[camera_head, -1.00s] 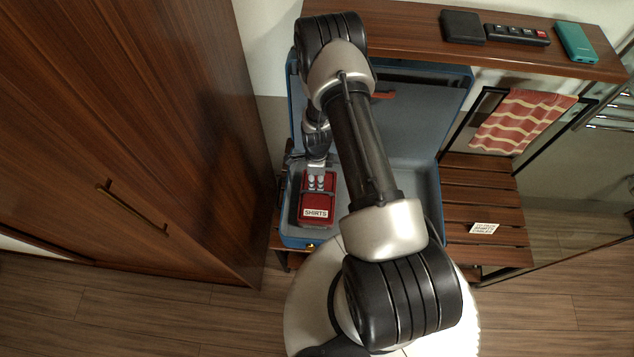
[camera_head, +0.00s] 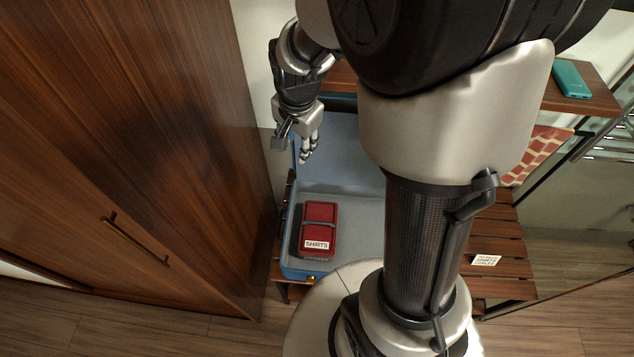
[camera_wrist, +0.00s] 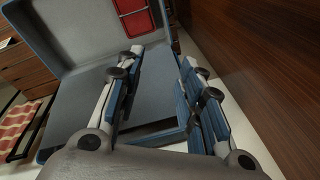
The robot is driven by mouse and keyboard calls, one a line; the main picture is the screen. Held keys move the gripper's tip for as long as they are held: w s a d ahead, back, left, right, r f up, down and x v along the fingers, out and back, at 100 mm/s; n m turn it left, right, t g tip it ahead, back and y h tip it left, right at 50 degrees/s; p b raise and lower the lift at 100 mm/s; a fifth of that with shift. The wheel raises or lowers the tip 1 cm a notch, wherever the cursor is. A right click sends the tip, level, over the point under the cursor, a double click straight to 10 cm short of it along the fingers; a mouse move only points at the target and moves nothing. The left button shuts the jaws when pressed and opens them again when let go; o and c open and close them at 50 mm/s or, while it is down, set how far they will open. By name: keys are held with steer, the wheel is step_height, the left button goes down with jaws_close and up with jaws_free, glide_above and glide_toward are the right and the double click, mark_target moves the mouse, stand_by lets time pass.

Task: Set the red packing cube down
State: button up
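The red packing cube (camera_head: 319,226), with a white "SHIRTS" label, lies flat in the left part of the open blue suitcase (camera_head: 352,198). It also shows at the top edge of the wrist view (camera_wrist: 133,16), partly cut off. My gripper (camera_head: 308,150) is above and behind the cube, near the suitcase's raised lid, and clear of it. In the wrist view my gripper (camera_wrist: 165,75) has its fingers spread apart with nothing between them.
The suitcase stands on a slatted wooden rack (camera_head: 505,240) carrying a small white card (camera_head: 485,260). A tall wooden wardrobe (camera_head: 130,130) stands close on the left. A shelf with a teal box (camera_head: 571,78) and a red patterned towel (camera_head: 540,152) are at right.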

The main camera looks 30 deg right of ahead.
steer(key=s+a+r+n+t, duration=0.1)
steer(key=s+a+r+n, duration=0.1)
steer(key=s+r+n, duration=0.4)
steer(key=s+a+r+n+t, duration=0.1)
steer(key=s+a+r+n, duration=0.2)
steer(key=s, duration=1)
step_height(320, 180, up, 5)
steer(key=n, duration=0.3)
steer(key=shift+s+a+n, duration=0.3)
steer(key=shift+f+b, duration=0.55)
steer(key=shift+f, duration=0.05)
